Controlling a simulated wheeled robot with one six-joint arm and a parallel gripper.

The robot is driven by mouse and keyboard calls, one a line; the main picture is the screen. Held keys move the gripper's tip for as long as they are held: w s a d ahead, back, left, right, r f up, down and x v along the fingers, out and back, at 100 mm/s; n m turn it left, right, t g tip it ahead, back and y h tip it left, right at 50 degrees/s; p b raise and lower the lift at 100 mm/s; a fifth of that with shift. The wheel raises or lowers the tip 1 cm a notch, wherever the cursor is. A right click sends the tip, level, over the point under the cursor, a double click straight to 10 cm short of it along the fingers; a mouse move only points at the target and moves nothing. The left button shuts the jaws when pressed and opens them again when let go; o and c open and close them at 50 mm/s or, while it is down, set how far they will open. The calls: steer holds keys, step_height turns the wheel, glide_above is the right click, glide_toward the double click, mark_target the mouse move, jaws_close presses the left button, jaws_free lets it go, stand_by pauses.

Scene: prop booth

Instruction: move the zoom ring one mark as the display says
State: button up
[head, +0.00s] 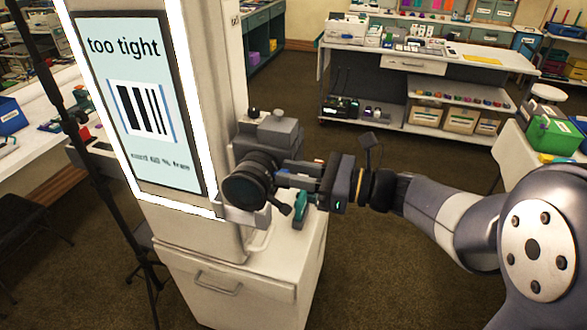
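The display (139,100) on the booth's white column reads "too tight" above a picture of black bars. A smaller line below is too blurred to read surely. A camera with a dark round lens (247,187) is mounted on the column, to the right of the display. The zoom ring's marks cannot be made out. My gripper (285,190) reaches in from the right, its fingers close beside the lens. Whether they touch the ring is hidden, and their opening cannot be judged. A small teal piece (299,209) shows just under the fingers.
A white cabinet (240,285) stands below the camera. A black stand pole (75,120) rises at the left. A white workbench (430,58) with boxes stands at the back. A green bin (553,136) is at the right. Carpet lies open between cabinet and bench.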

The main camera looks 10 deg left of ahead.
steer(key=shift+a, duration=0.15)
jaws_close()
steer(key=shift+f, duration=0.1)
step_height(320, 180, down, 3)
steer(key=y+b, duration=0.4)
steer(key=b, duration=0.5)
